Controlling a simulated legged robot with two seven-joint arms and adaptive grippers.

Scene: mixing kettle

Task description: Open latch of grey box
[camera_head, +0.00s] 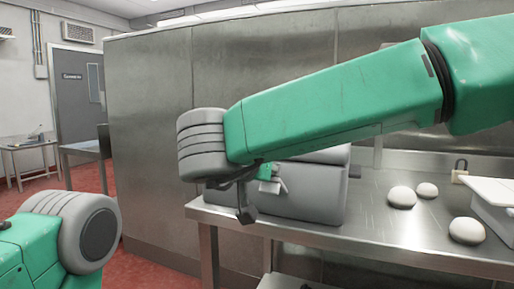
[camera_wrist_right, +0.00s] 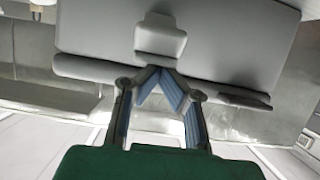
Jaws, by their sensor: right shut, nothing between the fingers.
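The grey box (camera_head: 312,200) sits on the steel table, partly hidden behind my right arm. In the right wrist view the box (camera_wrist_right: 230,45) fills the upper part, with its raised latch (camera_wrist_right: 160,38) in the middle of its edge. My right gripper (camera_wrist_right: 156,74) is shut and empty, its blue-padded fingers meeting at the tips just below the latch in the picture. I cannot tell whether the tips touch it. My left gripper is outside the view.
The steel table (camera_head: 385,232) has several white dough balls (camera_head: 467,230) to the right of the box. A padlock-like object (camera_head: 460,170) and a white container (camera_head: 495,195) stand farther right. A steel wall panel (camera_head: 150,120) rises behind. Red floor lies at the left.

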